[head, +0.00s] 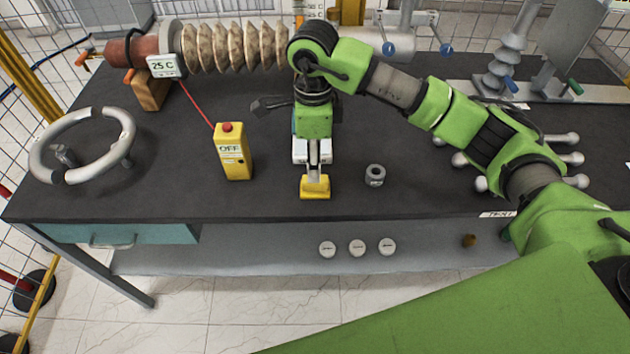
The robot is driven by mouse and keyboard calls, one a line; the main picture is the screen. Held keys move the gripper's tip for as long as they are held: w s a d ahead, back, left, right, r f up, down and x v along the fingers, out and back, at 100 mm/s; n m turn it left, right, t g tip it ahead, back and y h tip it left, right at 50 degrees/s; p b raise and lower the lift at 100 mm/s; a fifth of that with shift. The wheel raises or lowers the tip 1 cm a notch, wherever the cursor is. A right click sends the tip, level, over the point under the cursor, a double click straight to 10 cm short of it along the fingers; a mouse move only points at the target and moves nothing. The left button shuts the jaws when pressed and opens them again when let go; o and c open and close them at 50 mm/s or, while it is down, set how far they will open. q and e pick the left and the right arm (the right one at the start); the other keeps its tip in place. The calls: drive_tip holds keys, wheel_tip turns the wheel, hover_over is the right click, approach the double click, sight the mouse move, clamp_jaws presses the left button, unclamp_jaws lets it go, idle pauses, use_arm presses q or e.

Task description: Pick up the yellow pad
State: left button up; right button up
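A yellow pad (315,188) with a paler upper part lies near the front edge of the dark table, at the middle of the head view. My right arm reaches in from the right, and its green gripper (313,158) points down directly over the pad's rear part. Grey and white parts show between the gripper body and the yellow block. I cannot tell whether the fingers are closed on the pad or around it. My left gripper is not in view.
A yellow box (234,155) marked OFF stands left of the pad, wired to a 25 C display (163,66). A metal nut (375,175) lies to the right. A grey ring (120,125) sits at left. A ribbed bushing (232,47) lies behind.

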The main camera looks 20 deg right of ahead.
sight(315, 185)
drive_tip(key=shift+w+f, duration=0.15)
drive_tip(key=shift+f, duration=0.85)
wheel_tip(315, 185, down, 2)
drive_tip(key=shift+d+f+p, duration=0.1)
drive_tip(key=shift+p, duration=0.85)
wheel_tip(315, 185, down, 2)
drive_tip(key=shift+d+f+p, duration=0.1)
drive_tip(key=shift+f+p, duration=0.1)
drive_tip(key=shift+p, duration=0.15)
drive_tip(key=shift+f, duration=0.3)
drive_tip(key=shift+c, duration=0.4)
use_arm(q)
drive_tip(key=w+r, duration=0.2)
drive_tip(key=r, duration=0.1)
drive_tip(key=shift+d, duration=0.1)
use_arm(e)
clamp_jaws()
